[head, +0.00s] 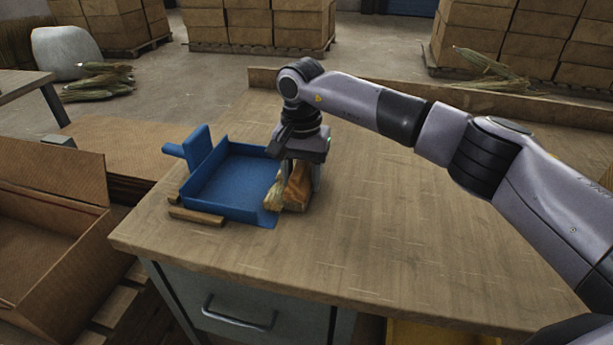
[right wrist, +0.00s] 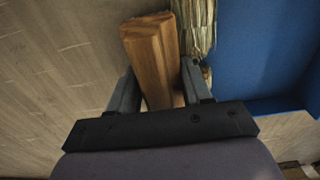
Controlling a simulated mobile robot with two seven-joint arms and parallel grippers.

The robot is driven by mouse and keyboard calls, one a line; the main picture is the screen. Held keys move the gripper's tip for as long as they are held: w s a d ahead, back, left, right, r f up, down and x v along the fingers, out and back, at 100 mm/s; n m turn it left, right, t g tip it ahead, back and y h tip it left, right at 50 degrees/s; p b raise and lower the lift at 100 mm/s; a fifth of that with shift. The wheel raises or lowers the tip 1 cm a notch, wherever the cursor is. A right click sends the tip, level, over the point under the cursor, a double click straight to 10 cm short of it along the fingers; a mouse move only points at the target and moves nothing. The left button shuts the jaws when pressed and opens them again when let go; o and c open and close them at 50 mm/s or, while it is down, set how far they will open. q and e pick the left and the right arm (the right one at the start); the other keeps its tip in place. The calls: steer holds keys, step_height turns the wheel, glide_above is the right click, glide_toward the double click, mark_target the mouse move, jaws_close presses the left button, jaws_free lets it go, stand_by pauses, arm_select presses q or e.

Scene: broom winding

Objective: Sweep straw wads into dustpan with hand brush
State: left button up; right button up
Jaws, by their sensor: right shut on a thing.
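The blue dustpan (head: 228,184) lies on the workbench near its left end, with its open side to the right and its handle to the left. My right gripper (head: 298,188) is at that open edge, shut on the hand brush (head: 295,190). The brush has a wooden block (right wrist: 150,48) between my fingers in the right wrist view, and pale straw bristles (right wrist: 199,25) on the side facing the dustpan (right wrist: 262,50). The bristles are at or over the pan's lip; contact is unclear. No separate straw wad can be made out; the brush and gripper hide part of the lip. My left gripper is out of view.
Thin wooden strips (head: 196,217) lie along the dustpan's left and near sides. The workbench (head: 400,230) is clear to the right, with a raised ledge (head: 480,108) at its back. An open cardboard box (head: 50,235) stands left of the bench.

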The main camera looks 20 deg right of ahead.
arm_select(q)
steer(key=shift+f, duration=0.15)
arm_select(e)
steer(key=shift+w+a+r, duration=0.1)
steer(key=shift+w+a, duration=0.25)
steer(key=shift+a, duration=0.2)
steer(key=shift+a, duration=0.15)
